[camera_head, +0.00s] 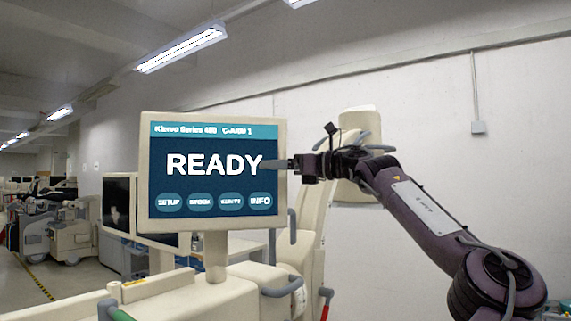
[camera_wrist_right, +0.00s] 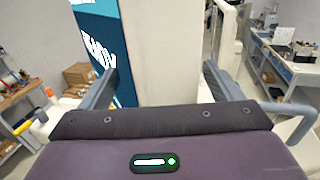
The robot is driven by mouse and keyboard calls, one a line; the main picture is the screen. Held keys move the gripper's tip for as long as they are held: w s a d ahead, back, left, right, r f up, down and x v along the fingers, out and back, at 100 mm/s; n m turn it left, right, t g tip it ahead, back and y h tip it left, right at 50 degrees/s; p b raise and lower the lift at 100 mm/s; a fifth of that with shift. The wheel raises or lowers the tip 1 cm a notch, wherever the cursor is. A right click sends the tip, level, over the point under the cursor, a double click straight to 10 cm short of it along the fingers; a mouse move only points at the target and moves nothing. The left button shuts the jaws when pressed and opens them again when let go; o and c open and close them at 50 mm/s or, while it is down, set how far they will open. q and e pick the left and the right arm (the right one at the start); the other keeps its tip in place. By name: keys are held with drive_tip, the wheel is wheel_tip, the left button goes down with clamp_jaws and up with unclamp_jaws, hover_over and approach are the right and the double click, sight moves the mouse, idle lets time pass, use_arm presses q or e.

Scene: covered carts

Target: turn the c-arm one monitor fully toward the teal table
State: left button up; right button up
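The C-Arm 1 monitor (camera_head: 215,218) has a cream frame and a blue screen reading READY, with a teal top band. It faces my head camera on a short post. My right gripper (camera_head: 284,163) is at the monitor's right edge, with a finger in front of the screen. In the right wrist view, the cream side of the monitor (camera_wrist_right: 163,50) stands between the two spread fingers of the gripper (camera_wrist_right: 162,85). Gaps show beside it, so the fingers are not closed on it. My left gripper is out of view. I cannot make out a teal table.
The monitor's cream cart (camera_head: 200,300) with grey handles is below it. Dark screens (camera_head: 117,204) stand behind on the left. Further carts (camera_head: 70,235) line the far left aisle. In the right wrist view, a wooden bench (camera_wrist_right: 22,85) and a desk (camera_wrist_right: 290,70) flank the monitor.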

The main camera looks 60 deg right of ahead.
drive_tip(key=shift+w+d+f, duration=0.1)
drive_tip(key=shift+w+f, duration=0.15)
drive_tip(key=shift+f, duration=0.15)
drive_tip(key=s+b, duration=0.4)
drive_tip(key=s, duration=0.4)
drive_tip(key=shift+d+r, duration=0.25)
drive_tip(key=shift+d, duration=0.05)
drive_tip(key=shift+s+a, duration=0.1)
drive_tip(key=shift+s, duration=0.05)
